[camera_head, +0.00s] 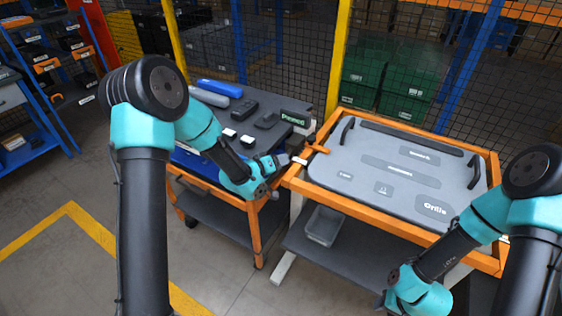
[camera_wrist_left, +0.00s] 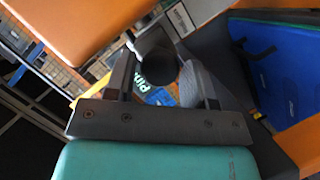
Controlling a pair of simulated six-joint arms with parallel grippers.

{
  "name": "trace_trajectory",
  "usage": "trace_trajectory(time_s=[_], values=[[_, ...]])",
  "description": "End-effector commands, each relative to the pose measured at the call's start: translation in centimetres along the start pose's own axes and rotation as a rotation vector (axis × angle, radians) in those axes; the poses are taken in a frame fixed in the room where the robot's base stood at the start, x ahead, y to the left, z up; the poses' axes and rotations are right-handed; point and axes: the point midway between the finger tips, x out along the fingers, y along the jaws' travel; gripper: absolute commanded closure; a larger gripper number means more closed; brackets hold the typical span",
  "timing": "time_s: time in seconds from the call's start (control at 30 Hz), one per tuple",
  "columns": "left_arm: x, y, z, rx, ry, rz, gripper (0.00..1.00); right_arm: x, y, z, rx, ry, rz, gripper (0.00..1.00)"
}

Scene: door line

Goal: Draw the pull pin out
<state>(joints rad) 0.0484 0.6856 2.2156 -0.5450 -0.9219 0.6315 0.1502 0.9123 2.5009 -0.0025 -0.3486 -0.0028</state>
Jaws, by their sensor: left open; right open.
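My left gripper (camera_head: 283,161) is at the right edge of the cart, next to the orange-framed table's left corner. In the left wrist view its two dark fingers (camera_wrist_left: 162,88) stand apart. A round black knob-like end (camera_wrist_left: 158,68) shows between them, with a gap on each side; I take it for the pull pin's head but cannot be sure. In the head view the pin itself is not clear. An orange bracket (camera_head: 318,148) sits at the table corner just beyond the gripper. My right gripper (camera_head: 386,300) hangs low in front of the table, empty, its fingers hard to make out.
A grey panel (camera_head: 385,173) with black handles lies in the orange-framed table. The cart's dark top (camera_head: 262,103) holds a blue cylinder (camera_head: 220,88), several dark blocks and a green-lettered sign (camera_head: 296,118). A grey bin (camera_head: 323,226) stands on the shelf below. Mesh fencing closes the back.

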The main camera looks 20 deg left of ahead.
Motion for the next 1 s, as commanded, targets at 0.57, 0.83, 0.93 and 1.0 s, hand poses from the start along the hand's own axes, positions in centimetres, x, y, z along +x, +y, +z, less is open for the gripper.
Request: trace_trajectory(time_s=[0.57,0.83,0.93,1.0], values=[[1.35,0.00,0.00,0.000,0.000,0.000,0.61,0.00,0.00,0.00,0.000,0.000,0.000,0.57],[1.34,-0.01,0.01,0.000,0.000,0.000,0.87,0.00,0.00,0.00,0.000,0.000,0.000,0.57],[1.34,0.00,0.01,0.000,0.000,0.000,0.96,0.00,0.00,0.00,0.000,0.000,0.000,0.57],[1.33,0.00,0.01,0.000,0.000,0.000,1.00,0.00,0.00,0.00,0.000,0.000,0.000,0.57]])
